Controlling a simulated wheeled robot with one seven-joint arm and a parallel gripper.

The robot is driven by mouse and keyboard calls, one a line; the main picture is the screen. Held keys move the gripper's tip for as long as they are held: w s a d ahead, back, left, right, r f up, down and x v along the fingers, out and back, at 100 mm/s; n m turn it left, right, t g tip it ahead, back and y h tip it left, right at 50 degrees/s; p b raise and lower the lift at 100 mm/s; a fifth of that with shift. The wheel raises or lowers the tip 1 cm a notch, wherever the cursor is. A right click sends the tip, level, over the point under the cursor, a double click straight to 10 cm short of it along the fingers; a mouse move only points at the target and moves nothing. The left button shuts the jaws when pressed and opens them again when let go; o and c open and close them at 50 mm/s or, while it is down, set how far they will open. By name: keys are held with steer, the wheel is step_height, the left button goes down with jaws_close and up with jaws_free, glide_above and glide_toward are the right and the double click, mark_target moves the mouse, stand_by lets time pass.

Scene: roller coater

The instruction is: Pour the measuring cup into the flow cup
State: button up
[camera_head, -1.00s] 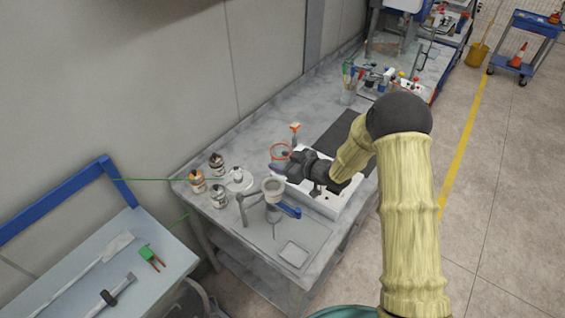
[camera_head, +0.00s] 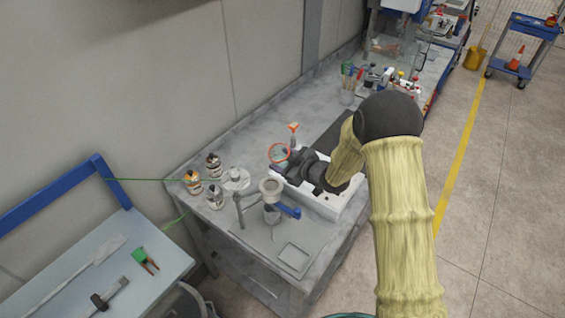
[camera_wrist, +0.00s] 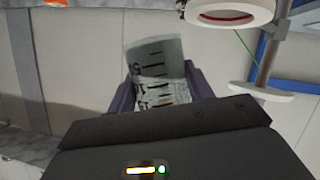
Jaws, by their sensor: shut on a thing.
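My gripper (camera_head: 296,165) is shut on the measuring cup (camera_wrist: 160,80), a clear cup with black graduation marks. In the wrist view the cup sits between the two fingers (camera_wrist: 162,95). Its contents cannot be made out. In the head view my gripper largely hides it. The flow cup (camera_head: 271,187) is a grey cup in a stand on the bench, in front and left of my gripper. A pale round rim beside a rod, apparently the flow cup (camera_wrist: 232,14), shows at the top right of the wrist view, apart from the measuring cup.
Several small bottles (camera_head: 214,196) and a pale round item (camera_head: 236,179) stand left of the flow cup. An orange ring (camera_head: 279,153) shows just left of my gripper. A white tray (camera_head: 325,205) lies below it. A square dish (camera_head: 294,257) is at the bench front.

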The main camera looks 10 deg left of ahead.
steer(key=shift+w+d+f+n+t+b, duration=0.15)
steer(key=shift+f+n+t+b, duration=0.15)
steer(key=shift+b, duration=0.45)
steer(key=shift+w+a+f+n+t+b, duration=0.1)
steer(key=shift+f+n+b, duration=0.1)
steer(key=shift+n+b, duration=0.4)
steer(key=shift+w+d+f+n+t+h+b, duration=0.15)
steer(key=shift+f+n+t+b, duration=0.5)
steer(key=shift+b, duration=0.85)
steer(key=shift+w+a+f+n+t+h+b, duration=0.15)
steer(key=shift+f+n+t+b, duration=0.45)
steer(key=shift+b, duration=0.85)
steer(key=shift+s+d+r+n+b, duration=0.1)
steer(key=shift+d+r+n+b, duration=0.05)
steer(key=shift+n+b, duration=0.2)
steer(key=shift+r, duration=0.1)
steer(key=shift+d+n+t+b, duration=0.1)
steer(key=shift+n+t+b, duration=0.3)
steer(key=shift+b, duration=1.05)
steer(key=shift+s+n+b, duration=0.1)
steer(key=shift+n+b, duration=0.6)
steer(key=shift+b, duration=1.1)
